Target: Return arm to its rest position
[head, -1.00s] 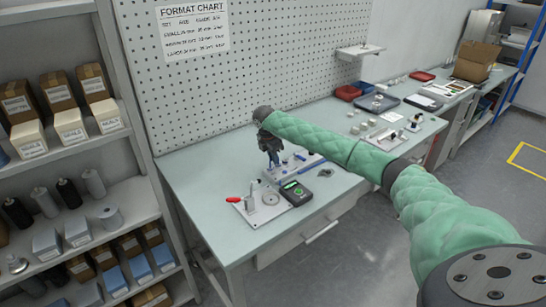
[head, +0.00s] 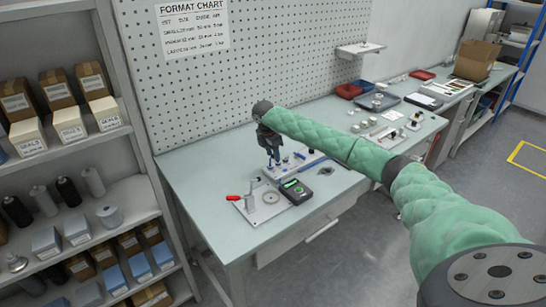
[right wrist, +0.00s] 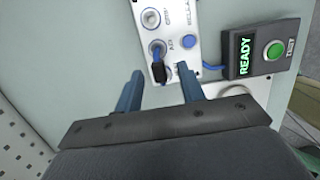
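My right arm, in a green quilted sleeve, reaches across the head view from the right. My right gripper (head: 272,157) hangs pointing down over the back of the bench, beside a white fixture plate (head: 309,161). In the right wrist view, the blue fingers of the right gripper (right wrist: 160,82) are spread apart with nothing held. A small black part (right wrist: 160,71) at the plate shows in the gap between them, clear of both fingers. Whether the fingertips are above or level with it, I cannot tell. My left gripper is not in view.
A dark control box (head: 296,192) with a green button stands beside the plate; its display reads READY in the wrist view. A base plate with a red-handled clamp (head: 234,198) sits in front. A pegboard (head: 240,70) rises behind the bench (head: 200,170). Shelves stand left.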

